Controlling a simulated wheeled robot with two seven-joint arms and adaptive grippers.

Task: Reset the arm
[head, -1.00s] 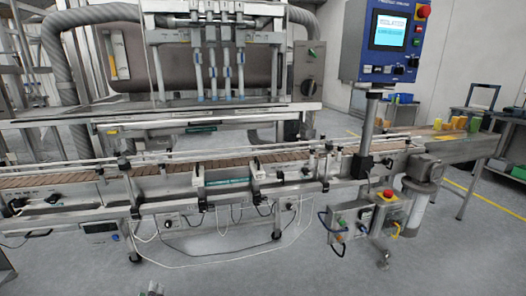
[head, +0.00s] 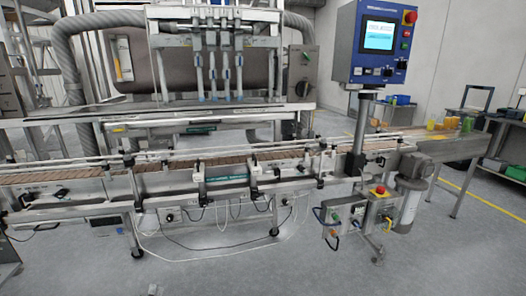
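A small grey tip (head: 153,290) shows at the bottom edge of the head view, left of the middle. It looks like the end of my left gripper, but too little shows to tell whether it is open or shut. It is over the bare floor, apart from the machine. My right gripper is out of view. No held object is visible.
The piston filler's conveyor (head: 230,165) crosses the whole view, with nozzles (head: 220,75) above. A blue control panel (head: 381,42) stands on a post at right. Yellow and green items (head: 452,122) are at the far right end. Floor in front is clear.

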